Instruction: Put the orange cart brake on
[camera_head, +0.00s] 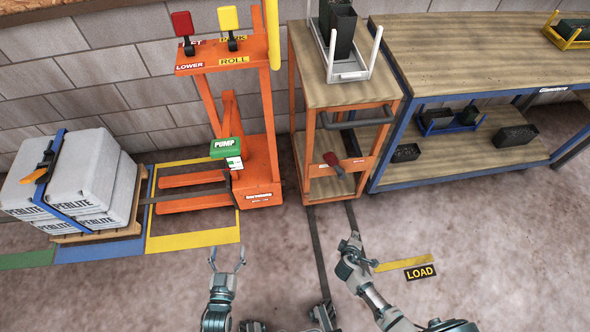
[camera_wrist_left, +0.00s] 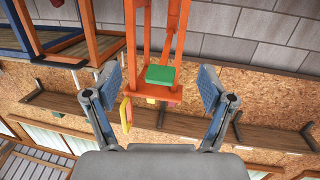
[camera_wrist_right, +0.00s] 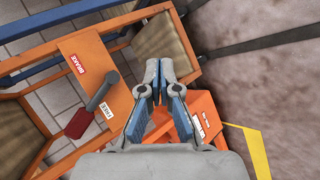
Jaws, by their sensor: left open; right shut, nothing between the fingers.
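The orange cart (camera_head: 309,120) with wooden shelves stands at the middle of the head view. Its brake lever has a red grip (camera_head: 331,158) on the front panel. In the right wrist view the red grip (camera_wrist_right: 82,123) sits on a grey arm beside the white FREE label (camera_wrist_right: 106,112); the red BRAKE label (camera_wrist_right: 77,63) is farther up the panel. My right gripper (camera_head: 352,240) is shut and empty in front of the cart, apart from the lever. Its fingertips also show in the right wrist view (camera_wrist_right: 158,75). My left gripper (camera_head: 227,258) is open and empty, left of the cart.
An orange pump lift (camera_head: 260,170) with red and yellow levers stands left of the cart. A pallet with Perlite bags (camera_head: 80,180) is at far left. A blue-framed workbench (camera_head: 480,45) adjoins the cart's right side. Floor in front is clear.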

